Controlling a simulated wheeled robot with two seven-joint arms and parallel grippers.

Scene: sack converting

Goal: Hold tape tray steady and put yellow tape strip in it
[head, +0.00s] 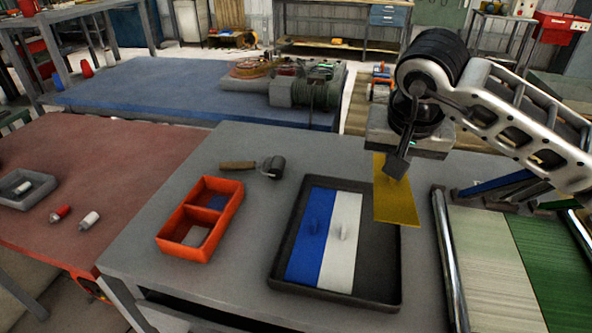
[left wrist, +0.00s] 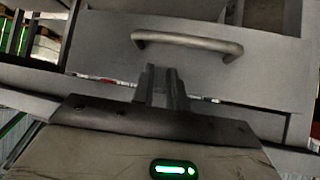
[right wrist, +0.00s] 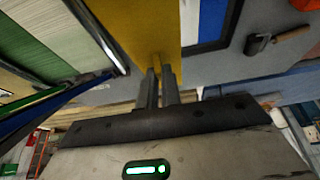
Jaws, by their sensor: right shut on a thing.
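The black tape tray (head: 276,262) lies on the grey table. A blue strip (head: 313,235) and a white strip (head: 341,240) lie side by side in it, leaving its right part bare. My right gripper (head: 396,168) is shut on the yellow tape strip (head: 397,208), which hangs above the tray's upper right edge. The strip also shows in the right wrist view (right wrist: 143,28). My left gripper (left wrist: 163,82) is outside the head view. In the left wrist view its fingers look shut and empty, below a drawer handle (left wrist: 187,41), away from the tray.
An orange two-part box (head: 201,220) stands left of the tray. A roller with a wooden handle (head: 256,167) lies behind it. A metal rail (head: 450,262) and green sheets (head: 530,245) lie to the right. Grey table (head: 140,235) is free at the left.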

